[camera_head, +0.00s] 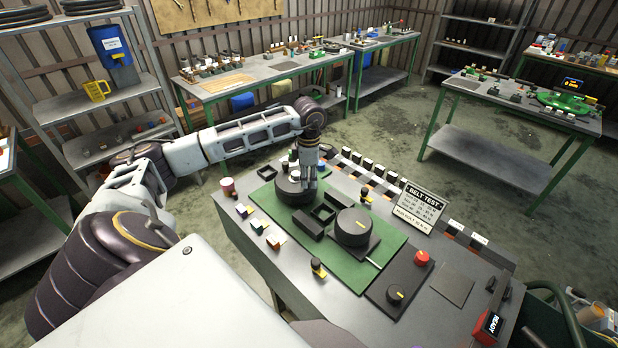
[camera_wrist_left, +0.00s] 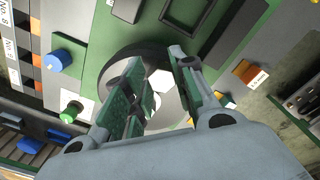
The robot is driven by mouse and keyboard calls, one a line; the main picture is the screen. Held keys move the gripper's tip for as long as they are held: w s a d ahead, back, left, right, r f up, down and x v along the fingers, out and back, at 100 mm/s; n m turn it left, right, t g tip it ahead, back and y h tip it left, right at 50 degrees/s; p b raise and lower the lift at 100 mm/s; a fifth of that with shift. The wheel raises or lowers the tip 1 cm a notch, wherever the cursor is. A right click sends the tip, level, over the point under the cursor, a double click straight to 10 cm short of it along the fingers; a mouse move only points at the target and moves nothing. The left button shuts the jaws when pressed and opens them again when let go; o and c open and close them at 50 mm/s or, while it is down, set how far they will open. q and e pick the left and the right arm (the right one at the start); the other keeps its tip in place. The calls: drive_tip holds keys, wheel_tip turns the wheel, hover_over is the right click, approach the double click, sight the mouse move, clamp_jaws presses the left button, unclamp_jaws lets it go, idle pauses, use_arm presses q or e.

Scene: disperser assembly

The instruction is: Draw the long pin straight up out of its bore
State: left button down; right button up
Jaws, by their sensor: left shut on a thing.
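My left gripper (camera_head: 309,184) points down at the black round drum (camera_head: 290,190) at the back left of the green mat. In the left wrist view, my gripper (camera_wrist_left: 155,65) has its two fingers on either side of a pale hexagonal piece, which I take for the head of the long pin (camera_wrist_left: 160,82). It sits over the middle of the dark drum (camera_wrist_left: 128,62). The gripper is shut on it. The pin's shaft and its bore are hidden, so I cannot tell how deep the pin sits. My right gripper is not in view.
A second black drum (camera_head: 353,226) stands on the green mat (camera_head: 330,275), with black square frames beside it. A red button (camera_head: 422,257), a BELT TEST sign (camera_head: 420,203) and a row of labelled blocks line the bench. Small blocks (camera_head: 257,225) sit left of the mat.

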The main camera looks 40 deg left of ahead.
use_arm(q)
drive_tip(key=shift+r+p, duration=1.9)
drive_tip(key=shift+r, duration=1.8)
drive_tip(key=shift+r, duration=1.25)
